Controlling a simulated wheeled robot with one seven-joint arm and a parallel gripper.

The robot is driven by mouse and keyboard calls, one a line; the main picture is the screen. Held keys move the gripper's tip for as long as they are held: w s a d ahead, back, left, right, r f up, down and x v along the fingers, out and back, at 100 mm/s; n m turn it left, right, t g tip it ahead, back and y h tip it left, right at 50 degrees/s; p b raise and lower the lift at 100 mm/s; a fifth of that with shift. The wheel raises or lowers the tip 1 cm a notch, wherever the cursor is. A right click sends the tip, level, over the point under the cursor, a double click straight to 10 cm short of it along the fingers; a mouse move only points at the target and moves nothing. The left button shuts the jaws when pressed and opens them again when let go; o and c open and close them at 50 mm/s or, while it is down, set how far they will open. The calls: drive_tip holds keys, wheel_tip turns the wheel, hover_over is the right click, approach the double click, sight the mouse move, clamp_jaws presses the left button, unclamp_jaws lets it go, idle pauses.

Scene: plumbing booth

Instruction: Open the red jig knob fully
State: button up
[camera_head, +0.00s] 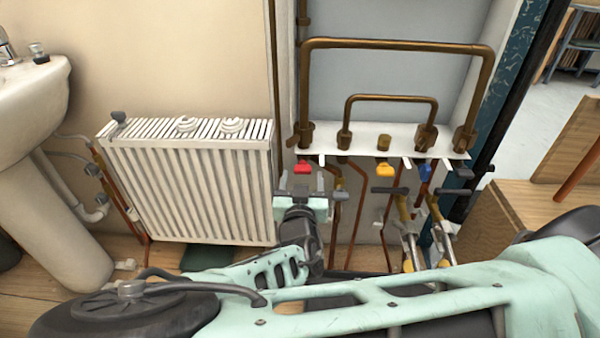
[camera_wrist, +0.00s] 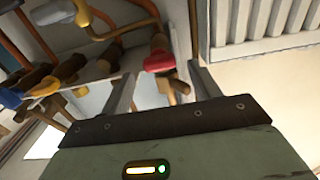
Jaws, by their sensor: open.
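The red jig knob (camera_head: 303,168) sits under the left end of the white pipe shelf (camera_head: 385,147) in the head view. In the wrist view the red knob (camera_wrist: 159,62) shows beyond and between the two fingers, nearer the right one in the picture. My gripper (camera_head: 310,188) is open and just below the knob in the head view. In the wrist view its fingers (camera_wrist: 158,85) are spread apart with nothing held. I cannot tell whether either finger touches the knob.
A yellow knob (camera_head: 384,170) and a blue knob (camera_head: 425,171) hang under the same shelf to the right. Copper pipes (camera_head: 395,45) rise above it. A white radiator (camera_head: 190,190) stands to the left, and a wooden box (camera_head: 530,210) to the right.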

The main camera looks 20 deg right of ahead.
sight(303, 168)
drive_tip(key=shift+x, duration=1.3)
drive_tip(key=c, duration=1)
